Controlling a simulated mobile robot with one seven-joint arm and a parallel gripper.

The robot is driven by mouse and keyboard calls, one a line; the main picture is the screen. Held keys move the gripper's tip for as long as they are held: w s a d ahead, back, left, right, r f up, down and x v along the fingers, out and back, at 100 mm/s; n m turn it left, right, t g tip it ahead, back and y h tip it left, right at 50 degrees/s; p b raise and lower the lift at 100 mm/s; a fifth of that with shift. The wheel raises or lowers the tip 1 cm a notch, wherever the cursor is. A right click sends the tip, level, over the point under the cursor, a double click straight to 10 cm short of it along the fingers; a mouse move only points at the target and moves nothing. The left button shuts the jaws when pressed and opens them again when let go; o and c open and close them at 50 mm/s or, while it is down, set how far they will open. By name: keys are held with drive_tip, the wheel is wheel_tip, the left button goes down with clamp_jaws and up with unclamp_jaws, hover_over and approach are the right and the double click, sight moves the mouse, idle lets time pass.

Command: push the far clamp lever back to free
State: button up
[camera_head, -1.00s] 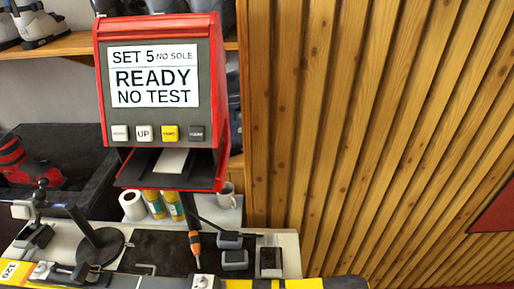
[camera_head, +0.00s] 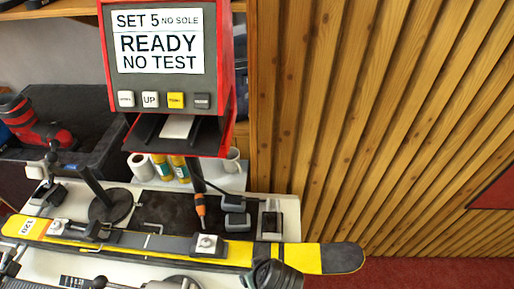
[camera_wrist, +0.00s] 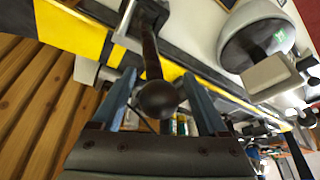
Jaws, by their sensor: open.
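In the wrist view a dark clamp lever (camera_wrist: 150,50) with a round ball knob (camera_wrist: 157,98) stands over the yellow and black ski (camera_wrist: 72,28). My gripper (camera_wrist: 162,92) is open, its two blue fingers on either side of the knob. A gap shows at each side, and nothing is gripped. In the head view the ski (camera_head: 300,257) lies across the bench. A clamp with an upright, ball-ended lever (camera_head: 50,165) stands behind its left end. I cannot clearly match the lever at my gripper to a clamp in the head view.
A red machine with a screen (camera_head: 158,42) stands behind the bench. An orange screwdriver (camera_head: 200,206), a black stand (camera_head: 110,205) and small dark blocks (camera_head: 235,220) are behind the ski. A slatted wood wall (camera_head: 390,120) rises at the right. A grey rounded body (camera_wrist: 255,42) is near my gripper.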

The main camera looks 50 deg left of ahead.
drive_tip(key=shift+f, duration=0.15)
drive_tip(key=shift+c, duration=0.3)
clamp_jaws()
idle(1.1)
